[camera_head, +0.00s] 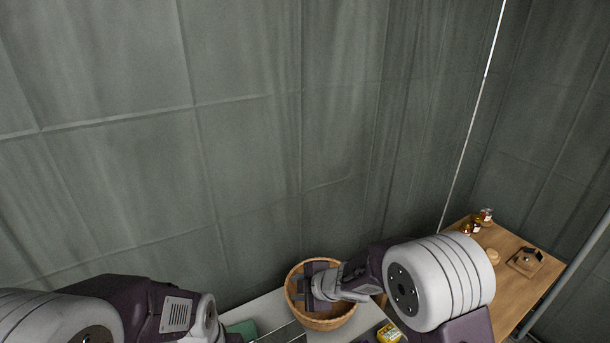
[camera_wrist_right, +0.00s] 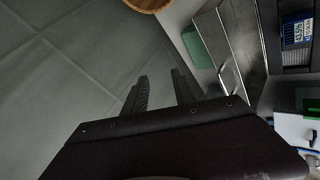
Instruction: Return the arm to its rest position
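My right arm comes in from the right in the head view. Its gripper (camera_head: 305,287) shows in front of a round wooden bowl (camera_head: 331,322) and covers part of it. In the right wrist view the two dark fingers (camera_wrist_right: 161,76) stand apart with nothing between them. The bowl's rim (camera_wrist_right: 150,5) shows at the top edge of that view, apart from the fingertips. My left arm (camera_head: 150,310) is at the lower left of the head view. Its gripper is not visible.
A wooden table (camera_head: 515,262) at the right holds small jars (camera_head: 486,215), a round pale item (camera_head: 492,256) and a small wooden tray (camera_head: 537,262). A yellow item (camera_head: 389,333) lies near my right arm. A grey wall (camera_head: 240,150) stands behind.

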